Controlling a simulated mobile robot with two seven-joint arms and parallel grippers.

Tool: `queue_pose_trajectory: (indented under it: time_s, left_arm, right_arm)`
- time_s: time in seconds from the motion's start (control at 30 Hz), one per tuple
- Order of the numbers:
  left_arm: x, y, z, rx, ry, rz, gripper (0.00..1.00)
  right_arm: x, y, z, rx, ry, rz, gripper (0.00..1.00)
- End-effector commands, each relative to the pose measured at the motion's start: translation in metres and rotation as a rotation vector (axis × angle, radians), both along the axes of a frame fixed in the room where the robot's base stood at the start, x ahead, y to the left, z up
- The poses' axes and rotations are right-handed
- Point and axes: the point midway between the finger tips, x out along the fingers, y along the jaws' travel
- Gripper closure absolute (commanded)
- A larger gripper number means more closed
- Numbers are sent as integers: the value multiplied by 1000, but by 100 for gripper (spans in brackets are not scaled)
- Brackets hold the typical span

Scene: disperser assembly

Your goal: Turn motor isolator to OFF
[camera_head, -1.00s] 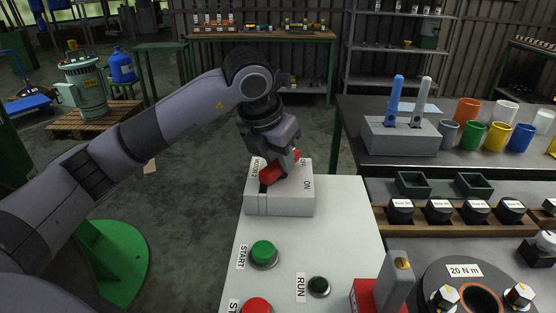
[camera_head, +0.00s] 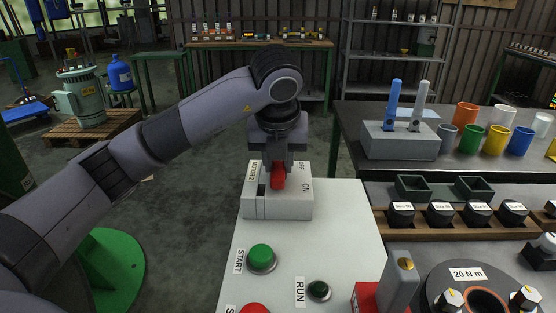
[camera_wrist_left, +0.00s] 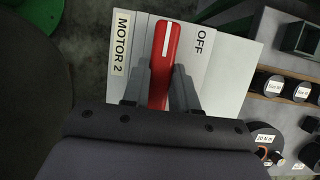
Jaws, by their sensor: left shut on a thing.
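The motor isolator is a pale grey box (camera_head: 290,206) at the far end of the panel, labelled MOTOR 2, OFF and ON. Its red handle (camera_head: 278,180) runs nearly straight up and down in the head view. In the wrist view the handle (camera_wrist_left: 163,50) lies roughly parallel to the box's sides, between the MOTOR 2 label (camera_wrist_left: 121,42) and the OFF label (camera_wrist_left: 203,42). Its white line shows at the far end. My left gripper (camera_head: 277,170) is above the box, shut on the handle with a finger on each side (camera_wrist_left: 159,82). My right gripper is not in view.
The light panel (camera_head: 340,245) also carries a green START button (camera_head: 261,256), a dark green RUN button (camera_head: 318,290) and a red button (camera_head: 253,309). A bench with a tool block (camera_head: 400,142) and coloured cups (camera_head: 470,138) stands to the right.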

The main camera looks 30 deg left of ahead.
Motion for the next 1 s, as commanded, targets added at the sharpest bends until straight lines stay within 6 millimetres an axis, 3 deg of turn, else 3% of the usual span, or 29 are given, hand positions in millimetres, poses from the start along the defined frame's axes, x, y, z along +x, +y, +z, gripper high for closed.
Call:
queue_pose_trajectory:
  time_s: [0.37,0.4,0.47,0.5,0.8,1.0]
  left_arm:
    - [-1,0,-4,0,11,9,100]
    - [-1,0,-4,0,11,9,69]
    - [-1,0,-3,1,10,9,50]
    - [-1,0,-3,0,9,8,47]
    - [-1,0,1,-1,3,7,47]
    - [-9,-5,27,0,-2,6,47]
  right_arm:
    - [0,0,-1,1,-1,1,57]
    - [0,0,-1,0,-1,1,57]
    - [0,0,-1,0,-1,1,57]
    - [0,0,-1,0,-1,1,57]
    - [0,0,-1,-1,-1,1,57]
    - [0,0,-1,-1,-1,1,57]
